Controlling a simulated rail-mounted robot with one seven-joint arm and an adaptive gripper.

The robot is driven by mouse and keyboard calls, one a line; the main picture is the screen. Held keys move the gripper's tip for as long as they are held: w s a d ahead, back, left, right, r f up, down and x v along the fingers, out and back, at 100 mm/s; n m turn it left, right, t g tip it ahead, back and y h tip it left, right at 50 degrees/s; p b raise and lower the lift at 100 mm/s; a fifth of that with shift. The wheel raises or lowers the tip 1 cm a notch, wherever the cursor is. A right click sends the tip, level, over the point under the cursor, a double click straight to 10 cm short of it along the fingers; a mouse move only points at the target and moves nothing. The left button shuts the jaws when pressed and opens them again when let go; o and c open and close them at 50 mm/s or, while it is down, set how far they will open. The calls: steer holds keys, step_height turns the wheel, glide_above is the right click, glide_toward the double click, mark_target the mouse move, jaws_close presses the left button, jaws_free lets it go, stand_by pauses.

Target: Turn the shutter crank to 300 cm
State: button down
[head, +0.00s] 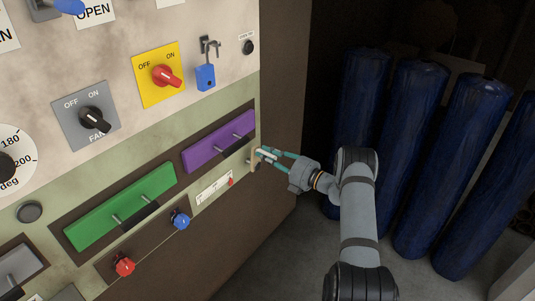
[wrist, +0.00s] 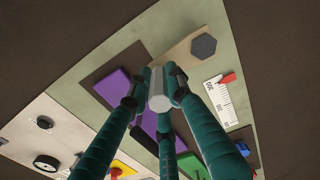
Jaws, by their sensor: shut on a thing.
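The shutter crank (head: 254,163) is at the lower right edge of the panel, beside the purple slider. In the wrist view its tan arm (wrist: 183,59) runs from a dark hexagonal hub (wrist: 203,46) to a pale grey round handle (wrist: 159,101). My gripper (head: 262,154) is shut on that handle, with its teal fingers (wrist: 158,88) around it. A white scale (head: 212,189) lies just left of the crank. Its red pointer (head: 231,181) is near the scale's right end; it also shows in the wrist view (wrist: 228,78). The exact reading is too small to tell.
The purple slider (head: 210,145) is close to my fingers. A green slider (head: 130,205), a blue knob (head: 180,220) and a red knob (head: 124,266) lie further left. A blue padlock (head: 205,77) hangs above. Tall blue cylinders (head: 415,150) stand behind my arm.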

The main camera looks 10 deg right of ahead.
steer(key=shift+w+d+r, duration=0.1)
steer(key=shift+d+r, duration=0.05)
steer(key=shift+d, duration=0.1)
steer(key=c, duration=2)
jaws_free()
steer(key=o, duration=0.4)
steer(key=shift+a, duration=0.1)
steer(key=v, duration=1.2)
steer(key=shift+a, duration=0.1)
steer(key=x, duration=1.2)
